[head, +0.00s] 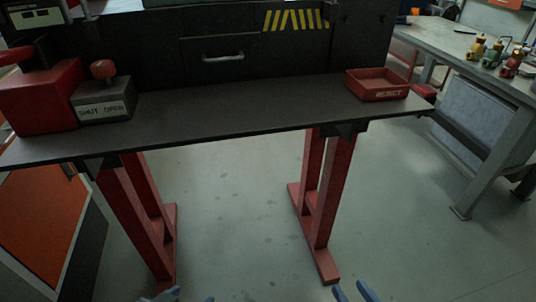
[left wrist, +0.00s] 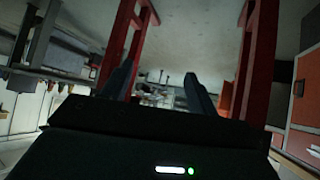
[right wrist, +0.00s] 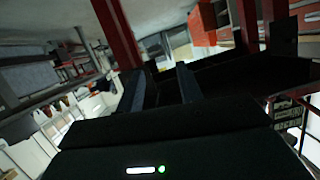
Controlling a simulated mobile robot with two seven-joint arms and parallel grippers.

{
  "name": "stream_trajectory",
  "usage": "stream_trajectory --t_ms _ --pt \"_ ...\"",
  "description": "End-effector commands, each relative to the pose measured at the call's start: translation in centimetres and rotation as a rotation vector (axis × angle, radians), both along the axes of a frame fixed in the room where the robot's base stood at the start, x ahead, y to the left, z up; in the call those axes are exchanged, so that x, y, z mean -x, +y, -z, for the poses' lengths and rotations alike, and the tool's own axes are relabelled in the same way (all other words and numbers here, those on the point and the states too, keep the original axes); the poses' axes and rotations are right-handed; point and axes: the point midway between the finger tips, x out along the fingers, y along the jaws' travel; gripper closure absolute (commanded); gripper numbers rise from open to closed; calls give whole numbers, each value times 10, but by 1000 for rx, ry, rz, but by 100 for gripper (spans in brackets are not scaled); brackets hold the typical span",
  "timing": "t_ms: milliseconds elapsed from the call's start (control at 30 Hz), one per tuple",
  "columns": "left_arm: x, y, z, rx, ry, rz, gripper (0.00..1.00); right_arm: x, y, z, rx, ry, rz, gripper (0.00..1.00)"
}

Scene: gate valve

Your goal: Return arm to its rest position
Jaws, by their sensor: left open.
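My left gripper (head: 187,298) shows only as fingertips at the bottom edge of the head view, low in front of the bench. In the left wrist view its two fingers (left wrist: 157,88) stand wide apart with nothing between them. My right gripper (head: 354,292) shows as two blue-grey fingertips at the bottom edge, right of centre. In the right wrist view its fingers (right wrist: 163,85) are apart and empty. Both grippers are clear of the bench and touch nothing that I can see. Most of both arms is out of the head view.
A dark bench (head: 230,108) on red legs (head: 325,195) spans ahead. On it are a red block (head: 40,98), a grey box marked SHUT OPEN (head: 104,104) with a red knob, and a red REJECT tray (head: 377,84). A grey table (head: 455,45) stands right. The floor between is clear.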

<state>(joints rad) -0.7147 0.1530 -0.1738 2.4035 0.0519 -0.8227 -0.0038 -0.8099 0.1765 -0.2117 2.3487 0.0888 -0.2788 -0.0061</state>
Motion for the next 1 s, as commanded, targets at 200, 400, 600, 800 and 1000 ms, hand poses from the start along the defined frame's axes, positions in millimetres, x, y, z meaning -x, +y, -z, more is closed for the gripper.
stream_trajectory --t_ms 200,400,600,800,1000 --pt "-6 -17 -23 111 -243 6 41 0 0 0 0 0 0 64" --pt "-8 -22 -56 147 -332 3 41 -1 1 -17 19 32 -4 64" --pt "-10 -23 -70 101 -255 16 41 -3 1 -31 66 107 -13 64" --pt "-10 -22 -83 50 -169 30 41 -3 1 -44 119 191 -25 64" --pt "-9 -21 -81 23 -122 37 41 -2 0 -42 147 238 -31 64"
